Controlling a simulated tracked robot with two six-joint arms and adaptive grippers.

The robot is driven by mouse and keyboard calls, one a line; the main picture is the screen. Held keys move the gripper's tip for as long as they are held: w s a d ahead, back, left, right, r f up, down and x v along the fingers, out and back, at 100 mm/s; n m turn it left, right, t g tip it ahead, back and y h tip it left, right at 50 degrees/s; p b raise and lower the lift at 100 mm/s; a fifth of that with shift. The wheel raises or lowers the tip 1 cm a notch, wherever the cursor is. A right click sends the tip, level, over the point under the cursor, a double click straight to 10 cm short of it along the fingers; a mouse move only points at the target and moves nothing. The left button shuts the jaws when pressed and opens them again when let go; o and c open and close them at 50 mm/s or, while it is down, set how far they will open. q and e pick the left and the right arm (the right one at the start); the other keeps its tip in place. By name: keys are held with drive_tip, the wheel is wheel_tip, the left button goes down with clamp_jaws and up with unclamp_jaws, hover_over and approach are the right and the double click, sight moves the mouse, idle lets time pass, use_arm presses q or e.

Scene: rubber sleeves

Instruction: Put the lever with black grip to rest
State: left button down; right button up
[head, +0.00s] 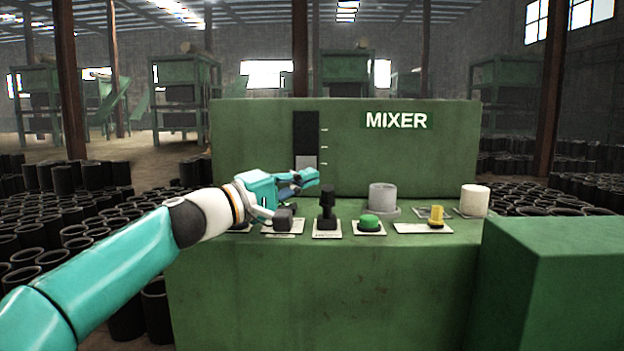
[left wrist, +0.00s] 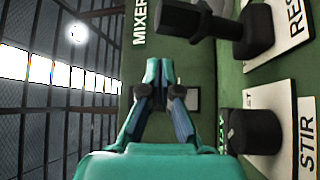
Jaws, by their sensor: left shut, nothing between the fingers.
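The lever with the black grip (head: 327,200) stands roughly upright on its pale plate on the green mixer panel. In the left wrist view the black lever (left wrist: 200,22) sticks out from a plate whose lettering starts "RES". My left gripper (head: 312,177) is shut and empty, just above and behind the lever, apart from it as far as I can tell. In the left wrist view its fingertips (left wrist: 159,66) meet, with the lever to their upper right. My right gripper is in neither view.
A black knob (head: 284,217) sits left of the lever; its plate reads "STIR" in the wrist view. To the right are a green button (head: 369,222), grey cup (head: 382,197), yellow switch (head: 436,215) and white cylinder (head: 475,200). A green box (head: 555,270) stands front right.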

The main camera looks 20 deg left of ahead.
use_arm(q)
drive_tip(key=shift+s+a+f+b, duration=0.15)
drive_tip(key=shift+a+f+b, duration=0.2)
drive_tip(key=shift+a+b, duration=0.35)
drive_tip(key=v, duration=0.2)
drive_tip(key=b+v, duration=0.1)
drive_tip(key=v, duration=0.5)
drive_tip(key=shift+s+a+f, duration=0.15)
drive_tip(key=shift+f, duration=0.2)
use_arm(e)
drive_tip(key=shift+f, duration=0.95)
